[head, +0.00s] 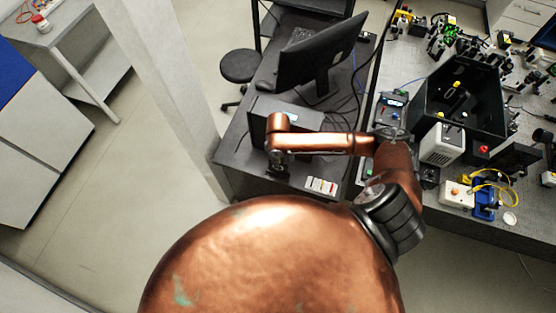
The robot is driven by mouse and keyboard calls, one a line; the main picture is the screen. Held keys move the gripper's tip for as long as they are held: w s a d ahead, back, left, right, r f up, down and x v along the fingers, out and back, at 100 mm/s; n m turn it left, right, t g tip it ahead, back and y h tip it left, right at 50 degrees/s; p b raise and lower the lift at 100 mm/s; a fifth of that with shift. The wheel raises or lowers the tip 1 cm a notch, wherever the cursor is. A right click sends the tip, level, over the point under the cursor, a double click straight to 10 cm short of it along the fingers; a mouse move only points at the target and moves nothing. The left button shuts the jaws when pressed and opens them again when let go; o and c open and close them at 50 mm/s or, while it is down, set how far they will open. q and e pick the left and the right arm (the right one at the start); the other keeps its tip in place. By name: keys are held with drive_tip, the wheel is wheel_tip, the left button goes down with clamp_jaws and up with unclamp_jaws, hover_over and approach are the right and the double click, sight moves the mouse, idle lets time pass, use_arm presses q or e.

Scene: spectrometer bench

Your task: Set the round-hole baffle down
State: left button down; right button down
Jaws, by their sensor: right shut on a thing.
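My right gripper (280,162) points down over the dark desk, left of the optical bench. It is small and dark here, and it is shut on the round-hole baffle. The baffle's own outline and its hole cannot be made out, as the gripper and wrist hide it. I cannot tell whether it touches the surface below. My left gripper is not in view.
A monitor (320,52) stands on the desk (236,150) behind the gripper. A small white item with coloured marks (321,186) lies to its right. The optical bench (480,222) at right is crowded, with a black open box (462,92) and a white-grey unit (442,144). A stool (239,65) stands left.

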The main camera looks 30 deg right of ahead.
drive_tip(key=c, duration=1.9)
unclamp_jaws()
drive_tip(key=shift+f, duration=0.1)
drive_tip(key=shift+c, duration=0.2)
wheel_tip(320, 180, up, 12)
drive_tip(key=shift+b, duration=0.35)
